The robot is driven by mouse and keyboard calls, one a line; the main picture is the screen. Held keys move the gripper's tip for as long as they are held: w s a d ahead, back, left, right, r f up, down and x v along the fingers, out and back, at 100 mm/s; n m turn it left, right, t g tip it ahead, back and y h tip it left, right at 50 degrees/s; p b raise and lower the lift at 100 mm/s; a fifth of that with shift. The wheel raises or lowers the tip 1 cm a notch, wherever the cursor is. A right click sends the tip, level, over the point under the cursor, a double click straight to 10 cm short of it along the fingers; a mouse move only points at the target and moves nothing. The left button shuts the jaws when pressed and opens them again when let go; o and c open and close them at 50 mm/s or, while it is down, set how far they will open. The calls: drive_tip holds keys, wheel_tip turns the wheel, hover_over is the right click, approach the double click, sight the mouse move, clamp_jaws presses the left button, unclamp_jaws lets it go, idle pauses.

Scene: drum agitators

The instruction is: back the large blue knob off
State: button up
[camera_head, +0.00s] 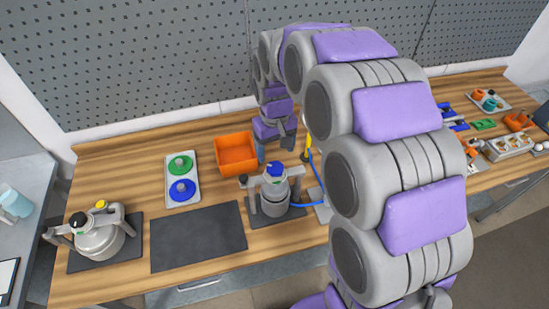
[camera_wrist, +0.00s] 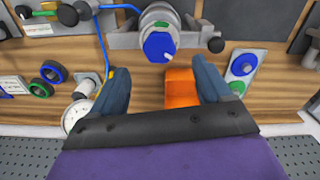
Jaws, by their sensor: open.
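The large blue knob (camera_head: 274,169) sits on top of the grey drum agitator (camera_head: 274,204) at the middle of the bench. In the wrist view the knob (camera_wrist: 158,47) shows its blue face, with a small whitish mark near its edge. My gripper (camera_head: 275,148) hangs above and behind the agitator. In the wrist view my gripper (camera_wrist: 160,68) is open and empty. Its two dark blue fingers stand wide apart, and the knob appears between and beyond their tips. There is a visible gap on both sides, and the fingers do not touch the knob.
An orange bin (camera_head: 236,153) stands behind the agitator, left of my gripper. A tray (camera_head: 169,164) holds a green and a blue disc. A dark mat (camera_head: 198,236) lies empty. A kettle-like vessel (camera_head: 99,236) stands far left. A blue hose (camera_head: 307,204) runs right of the agitator.

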wheel_tip(320, 180, up, 10)
drive_tip(key=shift+a, duration=0.15)
idle(0.4)
drive_tip(key=s+d+f+m+b, duration=0.1)
drive_tip(key=s+d+f, duration=0.3)
drive_tip(key=s, duration=0.6)
drive_tip(key=s+d+f+m+g+b, duration=0.1)
drive_tip(key=s+d+f+b, duration=0.3)
drive_tip(key=s, duration=0.7)
drive_tip(key=s+d+f+m+b, duration=0.2)
drive_tip(key=s+d+f, duration=0.4)
drive_tip(key=s, duration=0.5)
drive_tip(key=shift+m+g+b, duration=0.3)
drive_tip(key=shift+m+g, duration=0.1)
drive_tip(key=shift+m, duration=0.2)
drive_tip(key=shift+w+d, duration=0.1)
